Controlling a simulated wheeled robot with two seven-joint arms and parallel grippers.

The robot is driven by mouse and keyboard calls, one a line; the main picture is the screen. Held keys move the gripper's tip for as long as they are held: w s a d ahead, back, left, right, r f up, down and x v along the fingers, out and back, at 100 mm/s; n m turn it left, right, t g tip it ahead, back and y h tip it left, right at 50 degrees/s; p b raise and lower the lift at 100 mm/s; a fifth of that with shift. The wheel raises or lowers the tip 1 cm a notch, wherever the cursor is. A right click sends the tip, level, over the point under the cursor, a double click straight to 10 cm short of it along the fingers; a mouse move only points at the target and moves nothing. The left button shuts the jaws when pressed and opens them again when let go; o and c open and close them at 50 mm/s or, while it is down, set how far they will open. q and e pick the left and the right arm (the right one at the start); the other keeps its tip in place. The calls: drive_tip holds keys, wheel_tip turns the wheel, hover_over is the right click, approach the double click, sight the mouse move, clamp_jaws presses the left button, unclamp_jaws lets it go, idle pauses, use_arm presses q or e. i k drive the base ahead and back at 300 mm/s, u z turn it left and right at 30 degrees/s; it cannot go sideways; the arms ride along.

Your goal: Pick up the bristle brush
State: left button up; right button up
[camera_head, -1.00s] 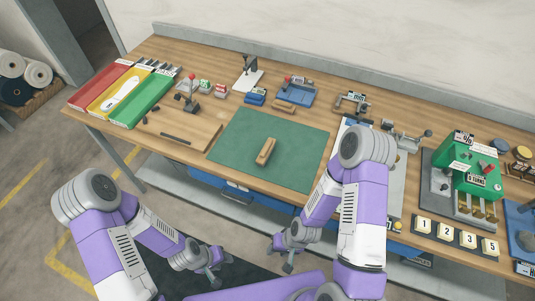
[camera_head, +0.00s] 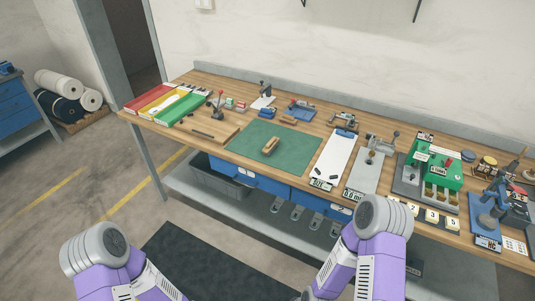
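A small tan wooden block-shaped item (camera_head: 271,146) lies on the green mat (camera_head: 290,158) in the middle of the workbench. A second, browner wooden item (camera_head: 289,119) lies just behind the mat's far edge. Either could be the bristle brush; bristles are too small to make out on either. Only the upper parts of my two arms show at the bottom of the head view, well in front of the bench. Both my grippers are out of the picture.
Red, yellow and green trays (camera_head: 180,110) stand at the bench's left, beside a wooden board (camera_head: 210,134). A white clipboard (camera_head: 334,157) lies right of the mat. A green machine (camera_head: 435,165) and a blue press (camera_head: 488,213) stand farther right. A grey bin (camera_head: 220,177) sits below.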

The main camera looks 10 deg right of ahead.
sight(273, 142)
drive_tip(key=u, duration=0.75)
drive_tip(key=i, duration=1.25)
drive_tip(key=z, duration=0.45)
